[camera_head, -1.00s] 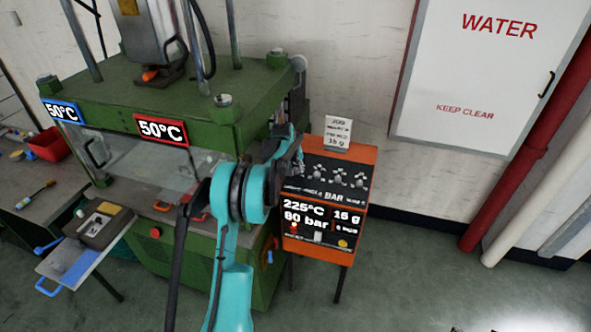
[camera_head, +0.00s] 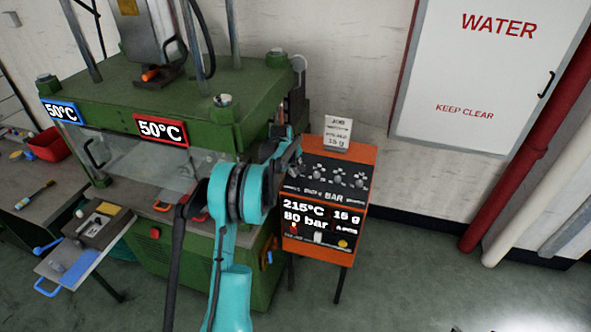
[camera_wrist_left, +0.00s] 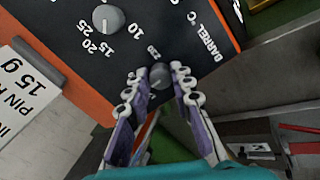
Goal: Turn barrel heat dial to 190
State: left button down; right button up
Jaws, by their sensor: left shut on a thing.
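The barrel heat dial (camera_wrist_left: 159,74) is a small grey knob on the dark sloped panel of the orange control box (camera_head: 355,158), beside the lettering "BARREL °C". My left gripper (camera_wrist_left: 158,82) has its fingertips on both sides of this dial and is shut on it. In the head view the left gripper (camera_head: 296,160) is at the left end of the row of knobs, and the arm hides the dial there. The display (camera_head: 318,220) on the box reads 215°C, 80 bar and 15 g. My right gripper is not in view.
Another grey dial (camera_wrist_left: 108,18) with numbers around it sits next to the barrel dial. A job card (camera_head: 338,133) stands on top of the box. The green press (camera_head: 225,113) with 50°C displays stands close on the left. Floor to the right is clear.

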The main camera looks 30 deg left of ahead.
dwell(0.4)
pick_arm(q)
jog(key=c, duration=1.3)
grip_release()
jog(key=shift+r, duration=0.1)
jog(key=v, duration=1.2)
